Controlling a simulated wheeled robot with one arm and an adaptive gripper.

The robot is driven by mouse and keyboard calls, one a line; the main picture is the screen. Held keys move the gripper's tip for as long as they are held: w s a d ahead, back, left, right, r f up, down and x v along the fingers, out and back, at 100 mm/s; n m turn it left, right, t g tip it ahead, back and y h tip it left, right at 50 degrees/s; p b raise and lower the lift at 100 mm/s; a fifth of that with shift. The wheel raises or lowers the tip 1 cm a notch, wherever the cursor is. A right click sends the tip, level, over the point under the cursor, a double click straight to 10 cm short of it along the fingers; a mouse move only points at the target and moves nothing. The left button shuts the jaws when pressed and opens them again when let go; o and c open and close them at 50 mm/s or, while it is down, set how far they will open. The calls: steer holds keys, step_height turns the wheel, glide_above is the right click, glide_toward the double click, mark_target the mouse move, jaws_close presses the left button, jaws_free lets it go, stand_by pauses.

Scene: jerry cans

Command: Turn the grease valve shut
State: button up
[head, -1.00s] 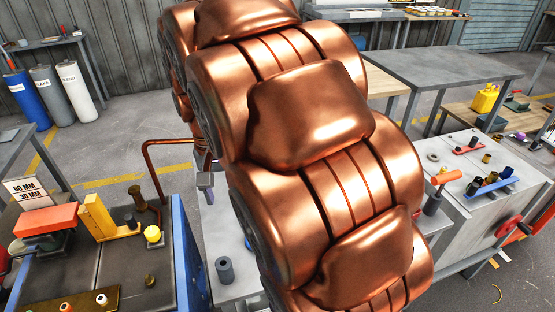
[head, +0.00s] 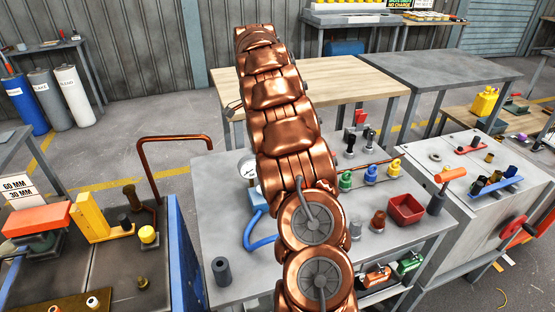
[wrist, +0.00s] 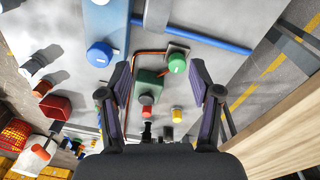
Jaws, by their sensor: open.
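No part is legibly marked as the grease valve, so I cannot tell which it is. My gripper (wrist: 160,66) is open and empty in the wrist view, above a bench. A round green knob (wrist: 176,64) shows near its right fingertip. My arm hides part of the bench.
The grey bench (head: 210,190) also holds a red bin (head: 406,209), a gauge (head: 247,168), a blue hose (head: 254,232) and upright levers (head: 361,120). A wooden table (head: 335,80) stands behind. In the wrist view, a wooden edge (wrist: 285,125) lies at right.

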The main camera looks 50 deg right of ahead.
steer(key=d+f+m, duration=0.1)
steer(key=d, duration=0.1)
steer(key=d+f+m, duration=0.1)
steer(key=d+f, duration=0.1)
steer(key=d, duration=0.1)
steer(key=w+d+f+m+b, duration=0.1)
steer(key=d+f, duration=0.1)
steer(key=d, duration=0.1)
steer(key=shift+d+f+t, duration=0.2)
steer(key=shift+t, duration=0.2)
steer(key=shift+s+f+p, duration=0.1)
steer(key=shift+f+p, duration=0.4)
steer(key=shift+f, duration=3.4)
steer(key=shift+c, duration=0.4)
steer(key=c, duration=1.1)
steer(key=shift+o, duration=0.2)
